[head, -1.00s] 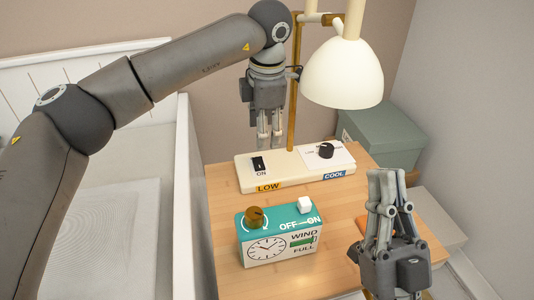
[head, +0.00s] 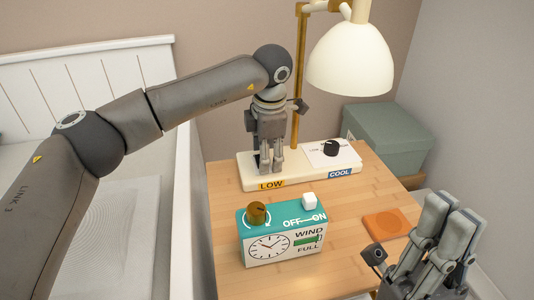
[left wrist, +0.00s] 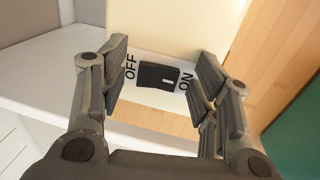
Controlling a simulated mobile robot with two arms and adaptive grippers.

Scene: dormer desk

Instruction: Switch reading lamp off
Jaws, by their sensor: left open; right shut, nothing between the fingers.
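The reading lamp has a cream shade (head: 350,62), a brass post (head: 300,80) and a cream base (head: 307,177). Its black rocker switch (left wrist: 157,76) lies between the OFF and ON labels in the left wrist view. Which side is pressed, I cannot tell. My left gripper (head: 269,170) points down over the left of the base, and it hides most of the switch in the head view. It is open, with one finger on each side of the switch in the left wrist view. My right gripper (head: 457,215) is shut and empty at the lower right.
A teal and white clock box (head: 283,234) with a brass knob (head: 257,213) and a white slider (head: 308,200) stands in front of the lamp base. A black knob (head: 330,148) is on the base's right. An orange coaster (head: 387,224) lies on the wooden desk (head: 345,215).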

